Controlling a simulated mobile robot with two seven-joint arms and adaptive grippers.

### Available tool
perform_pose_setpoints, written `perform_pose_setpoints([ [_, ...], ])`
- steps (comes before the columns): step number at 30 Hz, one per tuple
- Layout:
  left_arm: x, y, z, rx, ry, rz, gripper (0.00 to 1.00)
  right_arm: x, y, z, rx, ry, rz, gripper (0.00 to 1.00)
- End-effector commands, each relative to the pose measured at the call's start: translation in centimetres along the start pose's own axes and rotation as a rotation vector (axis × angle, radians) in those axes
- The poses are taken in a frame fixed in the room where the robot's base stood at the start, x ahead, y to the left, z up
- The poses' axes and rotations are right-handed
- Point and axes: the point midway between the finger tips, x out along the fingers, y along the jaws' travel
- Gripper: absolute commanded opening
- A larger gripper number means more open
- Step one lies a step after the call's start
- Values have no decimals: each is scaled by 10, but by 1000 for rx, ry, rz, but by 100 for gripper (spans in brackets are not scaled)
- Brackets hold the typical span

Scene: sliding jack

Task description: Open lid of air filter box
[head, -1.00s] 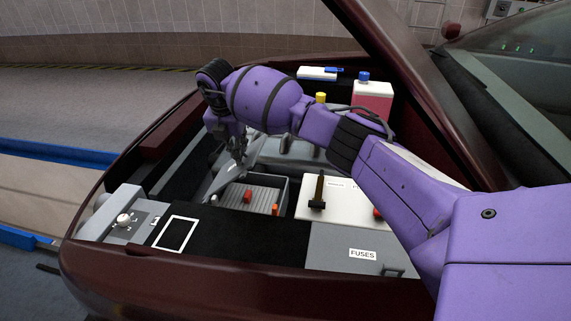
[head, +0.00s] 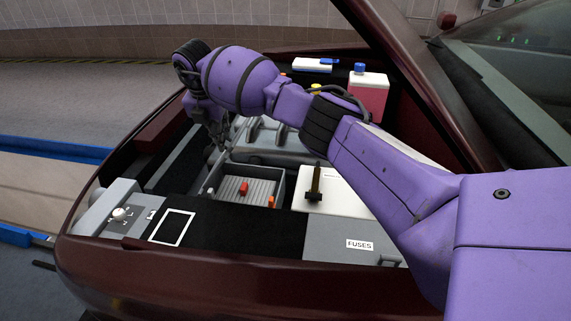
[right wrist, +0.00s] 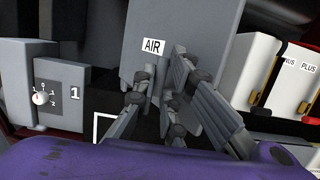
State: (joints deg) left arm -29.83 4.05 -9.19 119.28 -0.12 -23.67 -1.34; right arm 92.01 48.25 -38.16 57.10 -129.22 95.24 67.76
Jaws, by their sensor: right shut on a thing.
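The air filter box (head: 258,172) stands open in the engine bay, with a ribbed floor and a red and an orange piece in it. Its grey lid (head: 211,171) is tilted steeply up at the box's left side in the head view. In the right wrist view the lid (right wrist: 185,28) carries an "AIR" label. My right gripper (head: 222,135) is shut on the lid's edge; its fingers also show at the lid in the right wrist view (right wrist: 163,85). The grip itself is partly hidden in the head view. My left gripper is not in view.
A dipstick-like handle (head: 315,183) stands on a white cover right of the box. A grey fuse box (head: 325,238) is in front. A dial panel (head: 118,214) is at the left. The raised maroon hood edge (head: 415,85) rises beside my right arm.

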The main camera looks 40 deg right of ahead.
Motion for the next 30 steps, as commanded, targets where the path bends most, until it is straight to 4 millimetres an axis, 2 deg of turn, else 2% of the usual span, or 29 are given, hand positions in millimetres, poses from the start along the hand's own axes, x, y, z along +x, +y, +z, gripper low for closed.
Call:
perform_pose_setpoints([
  [11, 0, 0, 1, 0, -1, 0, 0, -4, 5, 0, -1, 0, 3, 0],
  [21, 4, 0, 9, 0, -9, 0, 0, -11, 24, 3, 1, -1, 2, 0],
  [30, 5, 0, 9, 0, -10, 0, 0, -15, 27, 5, 2, -4, 2, 0],
])
